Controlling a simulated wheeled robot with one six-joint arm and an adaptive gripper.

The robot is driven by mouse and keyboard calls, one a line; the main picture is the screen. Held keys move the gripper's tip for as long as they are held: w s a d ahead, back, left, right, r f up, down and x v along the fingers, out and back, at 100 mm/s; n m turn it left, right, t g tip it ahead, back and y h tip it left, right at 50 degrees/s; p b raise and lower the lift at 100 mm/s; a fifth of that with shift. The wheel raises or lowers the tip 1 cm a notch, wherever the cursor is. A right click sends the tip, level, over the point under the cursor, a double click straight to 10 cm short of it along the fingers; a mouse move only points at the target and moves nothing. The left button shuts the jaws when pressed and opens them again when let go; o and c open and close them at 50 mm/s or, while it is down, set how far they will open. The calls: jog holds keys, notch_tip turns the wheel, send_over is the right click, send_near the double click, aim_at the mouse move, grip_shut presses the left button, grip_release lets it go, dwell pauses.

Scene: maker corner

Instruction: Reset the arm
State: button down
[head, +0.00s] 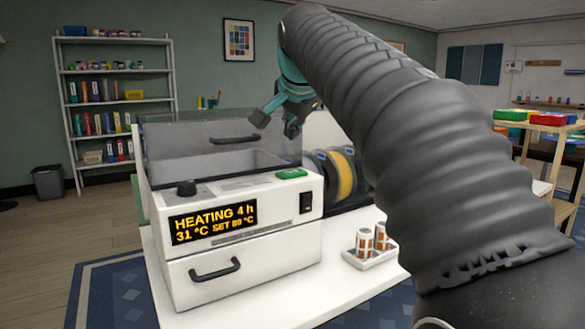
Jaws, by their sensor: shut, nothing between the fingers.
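My gripper (276,124) shows in the head view at the end of my raised arm, shut and empty. It hangs over or just behind the right part of the white heating box, apart from any object as far as I can see. My arm's dark ribbed sleeve reaches up from the lower right and bends down at the top. It hides part of the gripper and much of the right side.

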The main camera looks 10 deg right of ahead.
dwell(0.4)
jog(key=s+f+n+g, duration=0.1)
jog(key=s+f+n, duration=0.4)
jog(key=s+f, duration=1)
jog(key=s+f+n+g+y, duration=0.1)
jog(key=s+f+n, duration=0.4)
jog(key=s+f, duration=1)
notch_tip(320, 180, down, 5)
jog(key=shift+r+g, duration=0.2)
jog(key=shift+g, duration=0.6)
